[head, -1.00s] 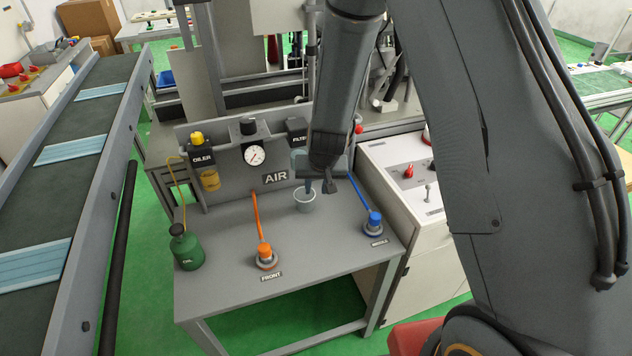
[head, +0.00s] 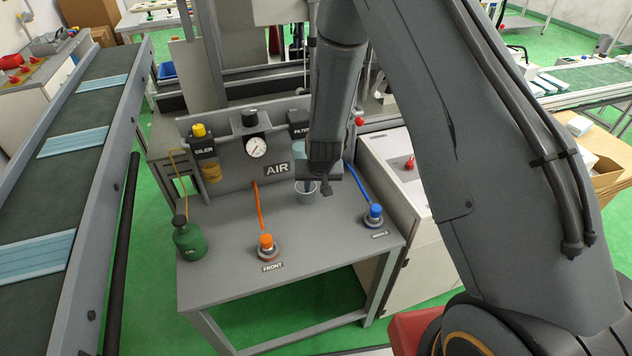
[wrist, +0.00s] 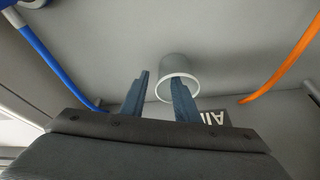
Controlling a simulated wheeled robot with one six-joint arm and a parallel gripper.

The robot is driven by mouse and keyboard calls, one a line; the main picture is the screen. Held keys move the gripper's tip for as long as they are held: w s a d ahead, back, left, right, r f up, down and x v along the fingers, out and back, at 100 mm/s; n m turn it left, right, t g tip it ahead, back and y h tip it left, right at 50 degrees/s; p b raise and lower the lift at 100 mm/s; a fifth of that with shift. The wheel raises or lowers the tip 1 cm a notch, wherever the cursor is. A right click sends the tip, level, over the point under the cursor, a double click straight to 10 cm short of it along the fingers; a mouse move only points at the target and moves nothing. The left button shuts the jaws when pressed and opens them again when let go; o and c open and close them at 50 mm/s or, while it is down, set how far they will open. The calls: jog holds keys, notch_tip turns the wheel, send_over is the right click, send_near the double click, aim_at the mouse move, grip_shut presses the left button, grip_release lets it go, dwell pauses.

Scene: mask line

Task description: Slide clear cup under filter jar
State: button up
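The clear cup (head: 306,188) stands upright on the grey bench, in front of the panel and just right of the AIR label. In the wrist view the cup (wrist: 180,66) shows pale grey with a round rim. My gripper (head: 318,186) is low at the cup. In the wrist view its two blue fingers (wrist: 158,88) are apart; the right one overlaps the cup's mouth and the left one is outside it. I cannot tell whether either touches the wall. The FILTER unit (head: 299,122) is on the panel behind; my arm largely hides its jar.
An orange hose (head: 259,208) and a blue hose (head: 356,184) run to fittings on either side. A green oil bottle (head: 189,238) stands at the bench's left. A white control cabinet (head: 395,175) adjoins the right side. The bench's front middle is clear.

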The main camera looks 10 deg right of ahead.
aim_at(311, 187)
jog(key=shift+x, duration=0.8)
grip_shut()
jog(key=shift+w+a+p, duration=0.25)
jog(key=shift+w+p, duration=0.1)
jog(key=shift+w, duration=0.4)
jog(key=shift+w+a+p, duration=0.2)
jog(key=shift+w+p, duration=0.15)
jog(key=shift+w, duration=0.45)
jog(key=shift+o, duration=0.2)
grip_release()
jog(key=shift+w+r, duration=0.1)
jog(key=shift+r, duration=0.1)
